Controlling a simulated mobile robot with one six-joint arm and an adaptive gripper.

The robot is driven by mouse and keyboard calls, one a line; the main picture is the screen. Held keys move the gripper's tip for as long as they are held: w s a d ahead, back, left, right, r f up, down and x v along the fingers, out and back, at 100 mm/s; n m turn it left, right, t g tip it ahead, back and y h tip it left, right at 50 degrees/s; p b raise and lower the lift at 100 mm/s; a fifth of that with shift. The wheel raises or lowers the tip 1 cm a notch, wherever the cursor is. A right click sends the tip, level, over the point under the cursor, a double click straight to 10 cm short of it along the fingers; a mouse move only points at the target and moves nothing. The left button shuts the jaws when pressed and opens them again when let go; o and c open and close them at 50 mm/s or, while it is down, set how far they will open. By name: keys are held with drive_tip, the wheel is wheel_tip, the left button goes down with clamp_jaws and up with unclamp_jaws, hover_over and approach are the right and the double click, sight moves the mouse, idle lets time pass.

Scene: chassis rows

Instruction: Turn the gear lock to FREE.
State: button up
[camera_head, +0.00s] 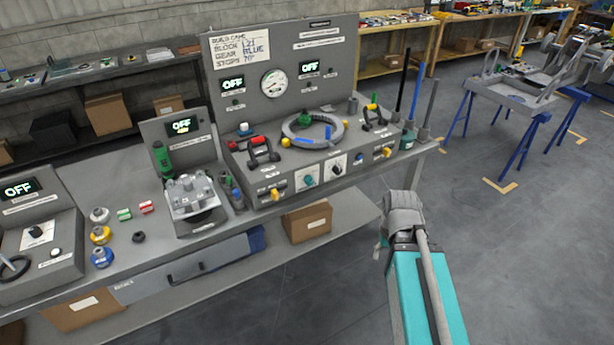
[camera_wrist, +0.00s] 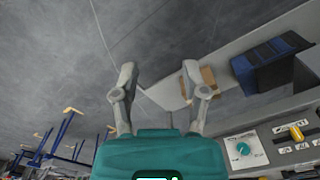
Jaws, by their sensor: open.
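The main console (camera_head: 290,95) stands on the workbench. The labels are too small to read, so I cannot tell which control is the gear lock. In the wrist view, one teal knob (camera_wrist: 243,149) and a yellow handle (camera_wrist: 296,132) show at lower right. My gripper (camera_wrist: 158,74) is open and empty, apart from the panel, with floor behind its fingers.
The workbench edge (camera_head: 225,238) runs below the console. A lower shelf holds a cardboard box (camera_head: 307,221); a blue bin (camera_wrist: 270,64) shows in the wrist view. Upright rods (camera_head: 416,85) stand at the console's right. Blue trestles (camera_head: 500,115) stand farther right. Floor in front is clear.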

drive_tip(key=shift+w+d, duration=0.2)
drive_tip(key=shift+w, duration=0.3)
drive_tip(key=o, duration=0.3)
drive_tip(key=shift+a+f, duration=0.1)
drive_tip(key=shift+o, duration=0.2)
drive_tip(key=w+a+f+m+t+y+b, duration=0.3)
drive_tip(key=w+a+y+b, duration=0.1)
drive_tip(key=w+a+b, duration=0.15)
drive_tip(key=w+a+f+m+t+y+b, duration=0.2)
drive_tip(key=w+a+t+y+b, duration=0.1)
drive_tip(key=w+a+y+b, duration=0.25)
drive_tip(key=w+a+m+t+b, duration=0.4)
drive_tip(key=w+m+t+b, duration=0.5)
drive_tip(key=m+b, duration=0.3)
drive_tip(key=shift+w+r+m, duration=0.25)
drive_tip(key=shift+r+m, duration=0.05)
drive_tip(key=shift+m, duration=0.7)
